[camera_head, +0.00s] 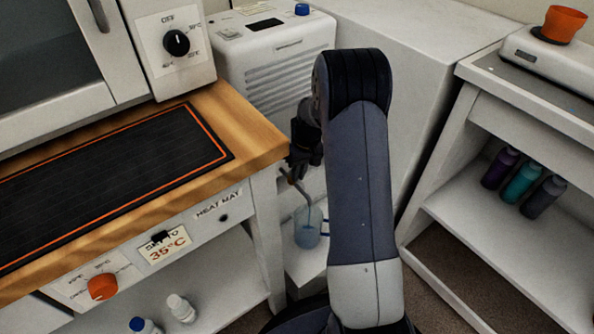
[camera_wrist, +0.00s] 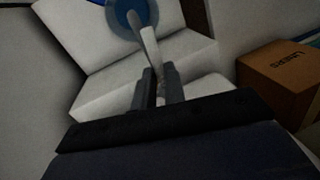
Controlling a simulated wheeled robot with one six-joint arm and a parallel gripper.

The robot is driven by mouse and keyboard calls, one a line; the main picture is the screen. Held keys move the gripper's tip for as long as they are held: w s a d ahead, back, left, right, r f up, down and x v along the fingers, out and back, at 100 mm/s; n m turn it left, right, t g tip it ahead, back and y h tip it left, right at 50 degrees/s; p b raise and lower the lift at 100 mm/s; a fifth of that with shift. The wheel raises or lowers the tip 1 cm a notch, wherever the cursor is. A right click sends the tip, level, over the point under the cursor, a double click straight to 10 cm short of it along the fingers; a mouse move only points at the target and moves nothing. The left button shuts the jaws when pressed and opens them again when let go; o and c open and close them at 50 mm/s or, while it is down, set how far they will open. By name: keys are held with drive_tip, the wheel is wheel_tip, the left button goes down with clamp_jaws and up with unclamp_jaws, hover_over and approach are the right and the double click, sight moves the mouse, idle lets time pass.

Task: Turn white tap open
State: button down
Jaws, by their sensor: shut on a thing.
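The tap (camera_head: 299,190) shows as a thin curved spout on the front of the white machine (camera_head: 278,70). My gripper (camera_head: 291,170) is at the top of the spout, partly hidden behind my arm. In the wrist view the jaws (camera_wrist: 160,88) are shut on the tap, whose pale curved spout (camera_wrist: 152,48) runs away from between them. The tap's handle is mostly hidden by the jaws. A blue translucent jug (camera_head: 307,236) stands below the spout; its round blue shape also shows in the wrist view (camera_wrist: 120,20). I cannot tell clearly whether liquid runs.
The wooden bench (camera_head: 262,140) with a black heat mat (camera_head: 100,165) is close on the left. A white shelf unit (camera_head: 480,205) with several bottles stands at the right. A cardboard box (camera_wrist: 280,85) shows at the right of the wrist view.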

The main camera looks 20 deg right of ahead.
drive_tip(key=shift+w+d+n, duration=0.1)
drive_tip(key=shift+d+n, duration=0.05)
drive_tip(key=shift+n, duration=0.45)
drive_tip(key=c, duration=1.5)
unclamp_jaws()
drive_tip(key=shift+r, duration=0.1)
drive_tip(key=r+p, duration=0.1)
drive_tip(key=r, duration=0.2)
drive_tip(key=d+r+p, duration=0.1)
drive_tip(key=r, duration=0.3)
drive_tip(key=d+r+p, duration=0.1)
drive_tip(key=r, duration=0.2)
drive_tip(key=shift+w+r, duration=0.25)
drive_tip(key=shift+w, duration=0.1)
